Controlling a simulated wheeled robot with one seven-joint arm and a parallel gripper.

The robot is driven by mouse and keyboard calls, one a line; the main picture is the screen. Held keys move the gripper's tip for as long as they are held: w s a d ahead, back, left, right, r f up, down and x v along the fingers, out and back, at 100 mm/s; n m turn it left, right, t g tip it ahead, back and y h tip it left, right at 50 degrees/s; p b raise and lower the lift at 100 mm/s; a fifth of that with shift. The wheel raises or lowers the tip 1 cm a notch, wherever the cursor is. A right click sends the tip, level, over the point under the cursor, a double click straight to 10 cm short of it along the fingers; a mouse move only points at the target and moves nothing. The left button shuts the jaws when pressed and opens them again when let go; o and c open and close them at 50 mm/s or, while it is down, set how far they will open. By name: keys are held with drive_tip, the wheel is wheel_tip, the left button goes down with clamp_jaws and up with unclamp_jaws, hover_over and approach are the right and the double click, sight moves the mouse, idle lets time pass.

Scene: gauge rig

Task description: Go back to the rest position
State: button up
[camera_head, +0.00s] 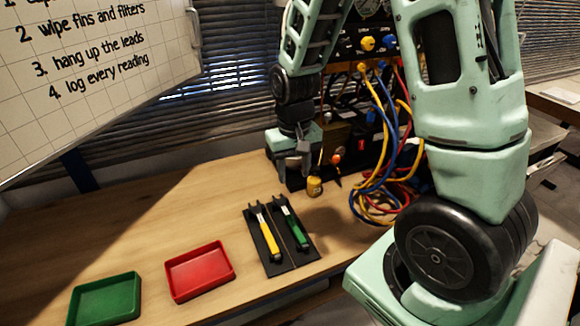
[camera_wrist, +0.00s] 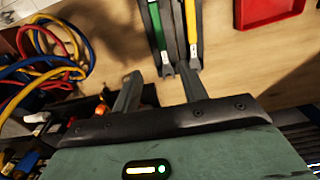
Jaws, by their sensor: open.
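My gripper (camera_head: 291,165) hangs above the back of the wooden table (camera_head: 150,232), in front of the gauge rig. Its two fingers point down and stand apart with nothing between them. In the wrist view the open fingers (camera_wrist: 160,70) show over bare wood. A yellow-handled tool (camera_head: 268,238) and a green-handled tool (camera_head: 294,228) lie side by side in a black holder (camera_head: 280,262), nearer the table's front than my gripper. In the wrist view the green handle (camera_wrist: 157,25) and yellow handle (camera_wrist: 192,25) lie beyond the fingertips.
A red tray (camera_head: 200,271) and a green tray (camera_head: 104,300) stand at the front left. A small yellow jar (camera_head: 314,187) stands close to the gripper's right. Blue, yellow and red leads (camera_head: 385,160) hang from the rig at right. A whiteboard (camera_head: 95,75) is at upper left.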

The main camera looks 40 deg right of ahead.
drive_tip(key=s+a+r+n, duration=0.3)
drive_tip(key=a, duration=0.5)
drive_tip(key=s+a+r+n, duration=0.3)
drive_tip(key=s+a, duration=0.1)
drive_tip(key=a, duration=0.4)
drive_tip(key=s+a+r+n, duration=0.2)
drive_tip(key=s+a+n, duration=0.3)
drive_tip(key=s, duration=0.5)
drive_tip(key=shift+s+a+r+y, duration=0.3)
drive_tip(key=shift+s+a+r, duration=0.1)
drive_tip(key=shift+a, duration=0.4)
drive_tip(key=shift+f, duration=0.1)
drive_tip(key=shift+c, duration=0.7)
drive_tip(key=shift+w+d, duration=0.1)
